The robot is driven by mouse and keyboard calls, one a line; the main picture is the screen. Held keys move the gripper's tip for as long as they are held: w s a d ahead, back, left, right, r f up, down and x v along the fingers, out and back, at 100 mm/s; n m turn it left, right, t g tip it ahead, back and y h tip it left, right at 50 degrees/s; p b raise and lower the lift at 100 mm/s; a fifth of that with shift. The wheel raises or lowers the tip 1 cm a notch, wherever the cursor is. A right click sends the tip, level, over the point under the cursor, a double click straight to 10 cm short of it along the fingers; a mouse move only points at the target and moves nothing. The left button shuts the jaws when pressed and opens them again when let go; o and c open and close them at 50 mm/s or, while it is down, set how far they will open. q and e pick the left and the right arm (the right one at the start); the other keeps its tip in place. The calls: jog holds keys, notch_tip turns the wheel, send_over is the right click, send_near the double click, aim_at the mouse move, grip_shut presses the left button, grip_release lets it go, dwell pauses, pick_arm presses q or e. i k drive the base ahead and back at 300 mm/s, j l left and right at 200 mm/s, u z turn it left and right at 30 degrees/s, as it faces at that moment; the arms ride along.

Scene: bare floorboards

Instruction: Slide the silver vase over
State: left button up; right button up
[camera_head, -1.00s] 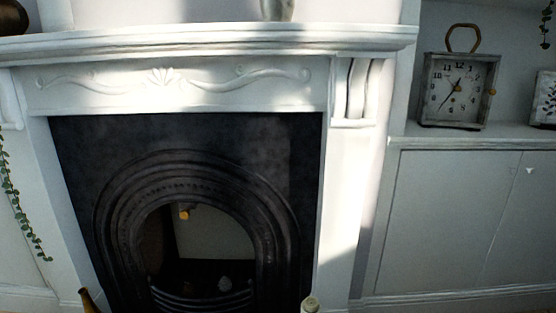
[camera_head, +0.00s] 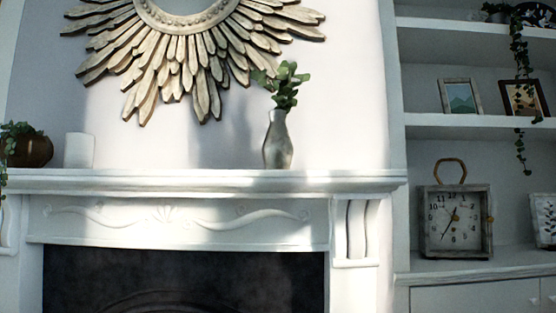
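The silver vase (camera_head: 278,141) stands upright on the white mantelpiece (camera_head: 200,181), right of its middle. Green leafy stems (camera_head: 286,85) come out of its narrow neck. Neither of my grippers shows in the head view, so nothing is seen touching the vase.
A white cylinder (camera_head: 79,150) and a brown pot with a plant (camera_head: 30,150) stand at the mantel's left end. A sunburst mirror (camera_head: 190,50) hangs above. The mantel is clear on both sides of the vase. A clock (camera_head: 456,222) and picture frames (camera_head: 461,96) stand on shelves at right.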

aim_at(277, 149)
jog(key=i+l, duration=0.2)
jog(key=i, duration=0.25)
jog(key=i+l, duration=0.2)
jog(key=i, duration=0.2)
